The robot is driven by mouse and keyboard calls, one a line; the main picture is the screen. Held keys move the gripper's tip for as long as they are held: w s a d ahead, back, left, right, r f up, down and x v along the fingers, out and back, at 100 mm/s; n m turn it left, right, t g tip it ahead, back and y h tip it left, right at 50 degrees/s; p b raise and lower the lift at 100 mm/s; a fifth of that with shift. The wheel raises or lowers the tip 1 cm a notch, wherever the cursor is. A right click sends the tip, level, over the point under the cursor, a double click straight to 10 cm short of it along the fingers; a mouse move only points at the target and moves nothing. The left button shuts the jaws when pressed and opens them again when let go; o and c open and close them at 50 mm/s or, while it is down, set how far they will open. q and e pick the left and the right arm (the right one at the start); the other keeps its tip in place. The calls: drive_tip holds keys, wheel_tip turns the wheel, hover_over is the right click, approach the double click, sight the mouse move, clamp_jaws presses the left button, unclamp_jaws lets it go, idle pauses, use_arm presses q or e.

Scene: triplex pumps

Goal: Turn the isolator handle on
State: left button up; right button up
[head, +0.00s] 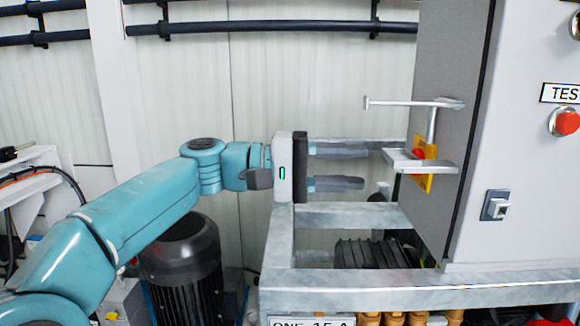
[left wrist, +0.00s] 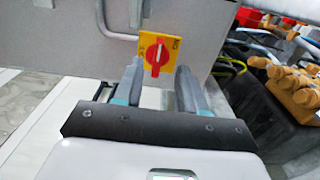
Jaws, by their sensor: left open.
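The red isolator handle (head: 419,153) sits on a yellow plate (head: 424,180) on the left side face of the grey cabinet (head: 445,70). In the head view a metal bracket partly covers it. In the left wrist view the handle (left wrist: 156,55) faces me, its grip roughly upright in the picture. My left gripper (head: 363,166) is open and empty, pointing right at the plate. Its fingertips stop short of the handle. In the left wrist view the gripper (left wrist: 160,69) has one finger on each side of the handle's line. My right gripper is not in view.
A bent metal rail (head: 410,103) sticks out above the plate. A galvanised frame (head: 350,216) runs below my gripper. A black motor (head: 185,265) stands under my left arm. A red button (head: 565,122) is on the cabinet front. Orange parts (left wrist: 300,95) lie right in the wrist view.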

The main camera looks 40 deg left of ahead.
use_arm(q)
drive_tip(key=v, duration=0.8)
drive_tip(key=shift+s+a, duration=0.2)
drive_tip(key=shift+a, duration=0.1)
